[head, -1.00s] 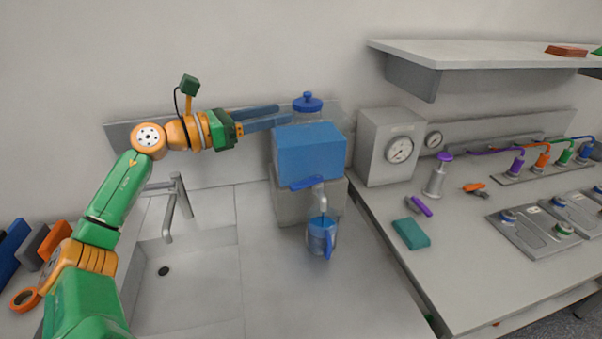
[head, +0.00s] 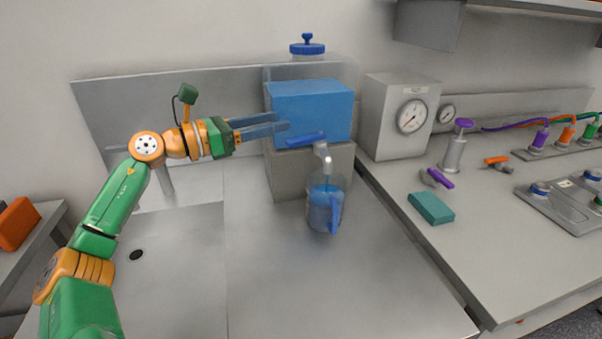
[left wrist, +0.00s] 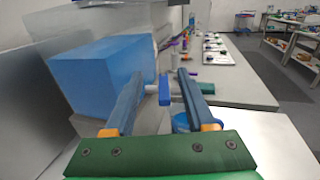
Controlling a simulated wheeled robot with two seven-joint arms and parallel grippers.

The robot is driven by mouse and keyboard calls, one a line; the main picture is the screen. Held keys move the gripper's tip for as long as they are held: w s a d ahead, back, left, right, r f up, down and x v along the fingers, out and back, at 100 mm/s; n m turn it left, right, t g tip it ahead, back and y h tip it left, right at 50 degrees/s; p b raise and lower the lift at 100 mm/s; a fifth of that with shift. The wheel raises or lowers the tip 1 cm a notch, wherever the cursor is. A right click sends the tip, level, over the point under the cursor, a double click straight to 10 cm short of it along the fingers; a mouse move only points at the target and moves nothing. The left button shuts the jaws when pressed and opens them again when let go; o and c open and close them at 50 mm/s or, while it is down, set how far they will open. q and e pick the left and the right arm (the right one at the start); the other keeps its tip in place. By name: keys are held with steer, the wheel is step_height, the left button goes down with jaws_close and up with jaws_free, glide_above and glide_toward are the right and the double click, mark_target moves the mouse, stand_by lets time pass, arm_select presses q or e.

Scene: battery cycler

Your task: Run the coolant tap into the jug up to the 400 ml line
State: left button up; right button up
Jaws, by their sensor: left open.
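The coolant tank is a blue box (head: 312,112) on a grey block (head: 298,178). Its tap has a blue lever (head: 306,139) and a grey spout (head: 325,157). The clear jug (head: 325,208) with a blue handle stands under the spout with blue liquid in it. A thin blue stream seems to run from the spout; the 400 ml line is too small to read. My left gripper (head: 283,123) is open and empty, its fingers beside the tank's left front. In the left wrist view the lever (left wrist: 164,90) shows beyond and between the fingers. The jug is partly hidden there.
A sink (head: 165,240) lies left of the jug. A box with a gauge (head: 411,116) stands right of the tank. On the right bench are a teal block (head: 431,208), a purple-topped cylinder (head: 455,150) and cabled panels. The counter in front of the jug is clear.

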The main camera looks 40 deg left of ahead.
mark_target(301, 138)
arm_select(q)
step_height(301, 138, down, 6)
steer(key=b, duration=0.3)
steer(key=shift+s+d+r, duration=0.1)
arm_select(e)
step_height(301, 138, down, 6)
arm_select(q)
steer(key=p+x, duration=0.6)
steer(key=shift+w+d+r, duration=0.1)
steer(key=shift+w+r, duration=0.2)
steer(key=shift+r, duration=0.1)
steer(key=shift+w+d+f, duration=0.1)
steer(key=shift+w, duration=0.1)
steer(key=shift+f, duration=0.1)
arm_select(e)
step_height(301, 138, up, 6)
arm_select(q)
steer(key=shift+c, duration=0.2)
arm_select(e)
steer(key=shift+r, duration=0.1)
arm_select(q)
jaws_close()
